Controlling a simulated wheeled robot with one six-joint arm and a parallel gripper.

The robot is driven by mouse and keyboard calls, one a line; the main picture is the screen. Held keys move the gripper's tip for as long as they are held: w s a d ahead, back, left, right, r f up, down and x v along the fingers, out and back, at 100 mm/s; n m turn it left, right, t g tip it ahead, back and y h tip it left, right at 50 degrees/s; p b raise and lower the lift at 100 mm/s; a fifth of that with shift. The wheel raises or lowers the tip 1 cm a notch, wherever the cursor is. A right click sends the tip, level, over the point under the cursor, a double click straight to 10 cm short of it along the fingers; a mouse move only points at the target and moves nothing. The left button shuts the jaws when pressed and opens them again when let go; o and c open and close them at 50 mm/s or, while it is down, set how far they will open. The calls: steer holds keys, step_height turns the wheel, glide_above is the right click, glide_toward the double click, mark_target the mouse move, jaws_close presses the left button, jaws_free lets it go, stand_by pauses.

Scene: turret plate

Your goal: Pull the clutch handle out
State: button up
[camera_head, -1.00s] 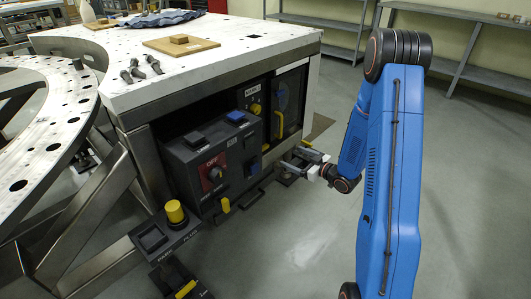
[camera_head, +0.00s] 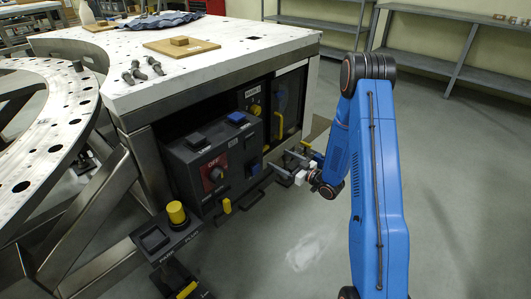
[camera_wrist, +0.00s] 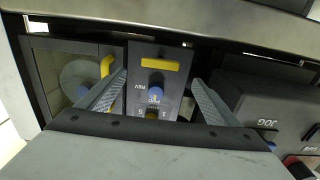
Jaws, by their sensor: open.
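No label that I can read as clutch shows, so I cannot tell for sure which part is the clutch handle. In the wrist view a yellow bar handle (camera_wrist: 160,65) sits on a dark panel (camera_wrist: 142,78), beyond my gripper (camera_wrist: 158,78). A blue knob (camera_wrist: 155,95) is nearer on that panel. My gripper is open, its two grey fingers spread to either side of the handle in the picture, with nothing seen between them. In the head view my gripper (camera_head: 287,169) is low beside the right end of the grey control box (camera_head: 197,182).
A door with a yellow handle (camera_head: 283,99) is in the table's side. A yellow button (camera_head: 177,212) tops a low box at front left. The white perforated table (camera_head: 235,55) overhangs the panels.

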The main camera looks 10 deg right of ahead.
steer(key=x, duration=0.9)
steer(key=shift+w+a, duration=0.25)
steer(key=shift+w, duration=0.05)
